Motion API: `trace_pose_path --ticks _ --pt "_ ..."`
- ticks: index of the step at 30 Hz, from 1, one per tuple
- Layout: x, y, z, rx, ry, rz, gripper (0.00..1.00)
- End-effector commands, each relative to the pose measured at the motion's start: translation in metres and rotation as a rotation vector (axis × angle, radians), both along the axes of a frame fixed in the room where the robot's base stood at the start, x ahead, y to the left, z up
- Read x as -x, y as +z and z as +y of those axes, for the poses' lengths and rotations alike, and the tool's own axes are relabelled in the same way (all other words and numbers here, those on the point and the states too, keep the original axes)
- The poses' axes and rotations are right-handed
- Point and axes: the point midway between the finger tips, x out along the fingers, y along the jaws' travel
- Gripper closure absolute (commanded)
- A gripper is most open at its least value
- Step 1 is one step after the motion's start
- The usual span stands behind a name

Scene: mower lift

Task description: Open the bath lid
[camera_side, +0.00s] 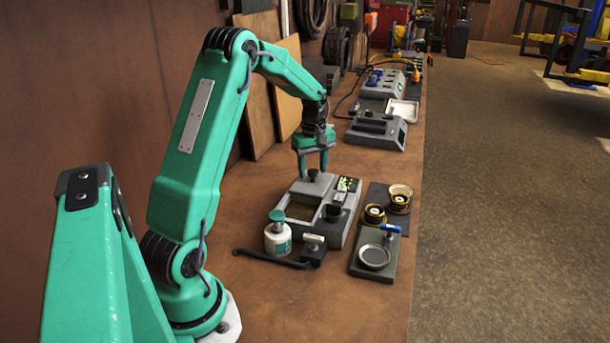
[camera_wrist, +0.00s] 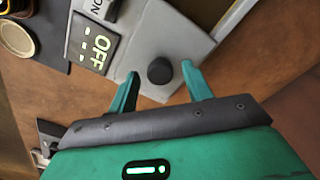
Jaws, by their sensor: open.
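The bath unit (camera_side: 350,225) is a grey box on the bench in the side view. It has a rectangular, tan-looking window or well (camera_side: 303,208). A black round knob (camera_side: 313,173) stands on a grey plate at its far end; the knob also shows in the wrist view (camera_wrist: 160,71) on the light grey plate (camera_wrist: 168,30). I cannot tell whether this plate is the lid. My gripper (camera_side: 312,169) is open, pointing down, with one finger on each side of the knob and visible gaps between them in the wrist view.
A white bottle with a green cap (camera_side: 277,236) and a small dark block (camera_side: 313,250) stand at the near side. A green pad with a round dish (camera_side: 374,257) and brass-coloured cups (camera_side: 399,199) lie to the right.

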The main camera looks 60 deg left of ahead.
Motion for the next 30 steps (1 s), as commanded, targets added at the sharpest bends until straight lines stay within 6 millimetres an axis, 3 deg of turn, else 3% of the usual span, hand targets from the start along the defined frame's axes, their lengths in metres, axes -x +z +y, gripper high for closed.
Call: trace_pose_path --ticks 8,21,30 --pt "0.0 0.009 0.0 0.0 0.0 0.0 0.5" --pt "0.0 0.062 0.0 -0.002 0.0 -0.002 0.5" --pt "0.0 0.078 0.0 -0.001 0.0 -0.001 0.5"
